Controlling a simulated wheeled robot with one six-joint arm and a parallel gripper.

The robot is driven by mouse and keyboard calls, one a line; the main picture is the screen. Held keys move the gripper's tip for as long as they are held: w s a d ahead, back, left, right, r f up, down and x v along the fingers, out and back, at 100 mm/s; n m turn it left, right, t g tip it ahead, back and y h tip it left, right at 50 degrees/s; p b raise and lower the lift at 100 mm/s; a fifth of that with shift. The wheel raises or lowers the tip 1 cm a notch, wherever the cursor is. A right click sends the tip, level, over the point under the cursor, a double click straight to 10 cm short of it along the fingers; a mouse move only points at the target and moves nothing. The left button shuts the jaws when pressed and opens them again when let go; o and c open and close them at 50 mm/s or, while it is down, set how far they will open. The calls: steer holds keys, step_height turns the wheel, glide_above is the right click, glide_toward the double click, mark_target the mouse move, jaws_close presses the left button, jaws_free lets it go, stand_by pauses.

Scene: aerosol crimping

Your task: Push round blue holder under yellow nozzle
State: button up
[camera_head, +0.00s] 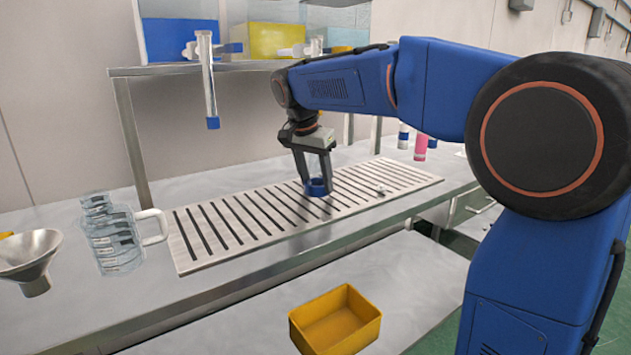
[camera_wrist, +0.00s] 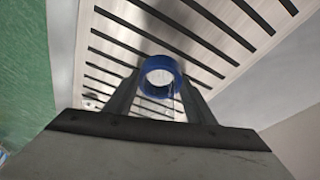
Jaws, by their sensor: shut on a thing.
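The round blue holder (camera_head: 317,187) is a short ring on the slotted metal grate. My gripper (camera_head: 316,180) points down with its fingers closed around the holder, which sits at the fingertips. In the wrist view, the holder (camera_wrist: 161,76) shows as a blue ring between the fingertips (camera_wrist: 160,82), over the slots. A yellow tank (camera_head: 277,40) stands on the shelf above and behind my gripper. White fittings (camera_head: 300,50) show in front of it, but my arm hides what hangs below, so I cannot make out a yellow nozzle.
The slotted grate (camera_head: 178,262) lies on the metal bench. A dispenser tube with a blue tip (camera_head: 213,122) hangs over its left part. A clear jug (camera_head: 113,240) and metal funnel (camera_head: 30,258) stand at left. A small part (camera_head: 380,190) lies on the grate. A yellow bin (camera_head: 335,322) is in front.

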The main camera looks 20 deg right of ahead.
steer(key=shift+w, duration=0.1)
steer(key=o, duration=1.1)
steer(key=shift+a+r, duration=0.2)
steer(key=shift+r, duration=0.4)
steer(key=s+a, duration=0.2)
steer(key=a, duration=0.1)
steer(key=s+a, duration=0.5)
steer(key=a, duration=0.1)
steer(key=shift+s+a, duration=0.2)
steer(key=shift+s, duration=0.15)
steer(key=shift+s, duration=0.1)
